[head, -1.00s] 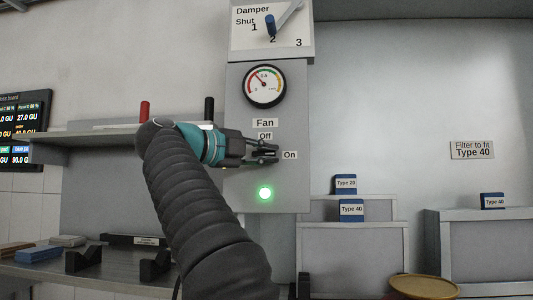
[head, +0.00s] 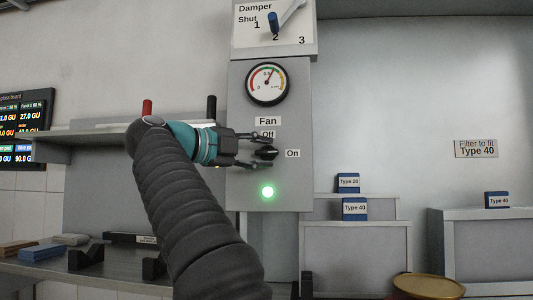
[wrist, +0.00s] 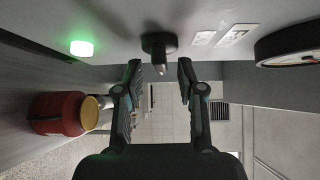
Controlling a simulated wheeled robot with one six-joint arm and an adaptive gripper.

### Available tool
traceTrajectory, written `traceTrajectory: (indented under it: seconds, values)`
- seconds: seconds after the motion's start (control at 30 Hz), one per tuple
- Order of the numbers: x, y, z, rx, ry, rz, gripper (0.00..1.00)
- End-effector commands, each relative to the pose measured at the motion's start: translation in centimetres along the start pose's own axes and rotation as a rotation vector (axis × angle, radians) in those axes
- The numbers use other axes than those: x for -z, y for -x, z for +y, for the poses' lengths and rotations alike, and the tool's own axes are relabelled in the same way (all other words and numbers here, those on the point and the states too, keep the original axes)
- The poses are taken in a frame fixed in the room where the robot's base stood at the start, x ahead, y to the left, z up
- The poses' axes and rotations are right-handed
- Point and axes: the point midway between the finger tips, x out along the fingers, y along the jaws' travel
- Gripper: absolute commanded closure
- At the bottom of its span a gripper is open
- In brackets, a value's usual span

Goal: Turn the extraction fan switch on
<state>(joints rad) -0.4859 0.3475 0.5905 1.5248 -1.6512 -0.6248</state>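The fan switch is a black rotary knob (head: 267,153) on the grey panel (head: 240,185), beside the "On" label (head: 292,154) and below the "Off" label (head: 268,134). Its pointer looks roughly level, toward "On". My gripper (head: 259,151) is open, with one finger above and one below the knob. In the wrist view the knob (wrist: 158,44) stands just ahead of my open, empty fingers (wrist: 160,72), with a gap on each side. The green lamp (head: 267,191) below the knob is lit. The gauge (head: 267,83) needle points up and slightly right.
A damper lever (head: 288,17) is on the panel top. A shelf (head: 85,138) with red and black upright handles lies behind my arm at left. The wrist view shows a red container (wrist: 58,114).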

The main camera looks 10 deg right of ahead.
Motion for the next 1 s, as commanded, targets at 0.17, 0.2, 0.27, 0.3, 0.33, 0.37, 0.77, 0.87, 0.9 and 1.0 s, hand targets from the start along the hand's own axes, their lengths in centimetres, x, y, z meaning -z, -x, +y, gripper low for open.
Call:
traceTrajectory:
  seconds: [0.17, 0.2, 0.27, 0.3, 0.33, 0.37, 0.77, 0.87, 0.9, 1.0]
  values:
    - [-0.2, 3.8, 0.1, 0.000, 0.001, -0.006, 0.61]
    - [-0.2, 4.6, 0.1, 0.001, 0.000, -0.007, 0.61]
    - [-0.2, 5.8, 0.1, 0.000, 0.000, -0.006, 0.61]
    - [-0.3, 6.6, 0.1, 0.001, 0.000, -0.007, 0.61]
    - [-0.3, 7.2, 0.1, 0.001, 0.000, -0.006, 0.61]
    - [-0.2, 7.7, 0.1, 0.000, -0.001, -0.006, 0.61]
    - [-0.1, 10.2, 0.1, 0.000, 0.001, -0.003, 0.61]
    - [-0.1, 10.2, 0.1, 0.000, 0.001, -0.002, 0.61]
    - [-0.1, 10.2, 0.1, 0.000, 0.001, -0.002, 0.61]
    - [-0.1, 10.1, 0.1, 0.000, 0.001, -0.002, 0.61]
